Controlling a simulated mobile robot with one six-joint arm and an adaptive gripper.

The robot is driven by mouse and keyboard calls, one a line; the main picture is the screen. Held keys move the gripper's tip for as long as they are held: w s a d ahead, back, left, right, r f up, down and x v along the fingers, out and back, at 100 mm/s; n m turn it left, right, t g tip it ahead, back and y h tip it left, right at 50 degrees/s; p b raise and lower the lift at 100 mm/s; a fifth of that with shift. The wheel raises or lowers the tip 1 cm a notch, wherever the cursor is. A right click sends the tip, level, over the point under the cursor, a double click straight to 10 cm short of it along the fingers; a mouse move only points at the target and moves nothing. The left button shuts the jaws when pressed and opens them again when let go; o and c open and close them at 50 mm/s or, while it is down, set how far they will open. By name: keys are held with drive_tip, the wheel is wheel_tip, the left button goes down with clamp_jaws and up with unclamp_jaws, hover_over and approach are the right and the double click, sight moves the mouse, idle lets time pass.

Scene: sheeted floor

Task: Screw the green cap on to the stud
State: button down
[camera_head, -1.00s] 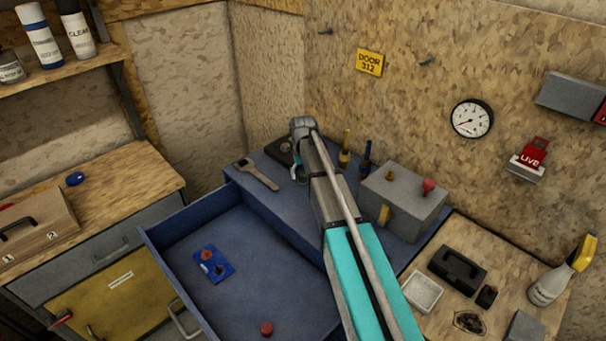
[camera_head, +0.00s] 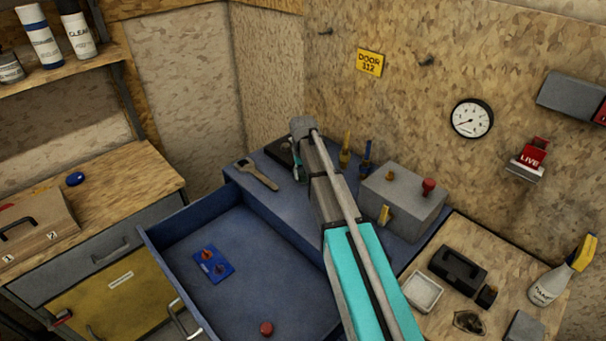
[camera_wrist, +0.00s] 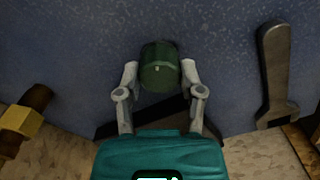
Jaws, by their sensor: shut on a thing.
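The green cap (camera_wrist: 160,66) sits between the two fingertips of my gripper (camera_wrist: 160,75) in the wrist view. The fingers close on it from both sides, over a blue surface. In the head view my own arm hides the cap and most of the gripper. I cannot make out the stud in either view, so I cannot tell whether the cap touches it. A dark flat piece (camera_wrist: 110,131) shows partly behind the gripper in the wrist view.
A wrench (camera_head: 258,175) lies on the blue bench top, left of my arm; it also shows in the wrist view (camera_wrist: 275,75). An open blue drawer (camera_head: 265,285) lies in front.

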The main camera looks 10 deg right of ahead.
drive_tip(key=m, duration=0.5)
drive_tip(key=shift+m, duration=0.4)
drive_tip(key=m, duration=0.5)
drive_tip(key=c, duration=0.7)
unclamp_jaws()
drive_tip(key=shift+m, duration=0.4)
drive_tip(key=o, duration=0.6)
drive_tip(key=shift+c, duration=0.2)
drive_tip(key=shift+r, duration=0.15)
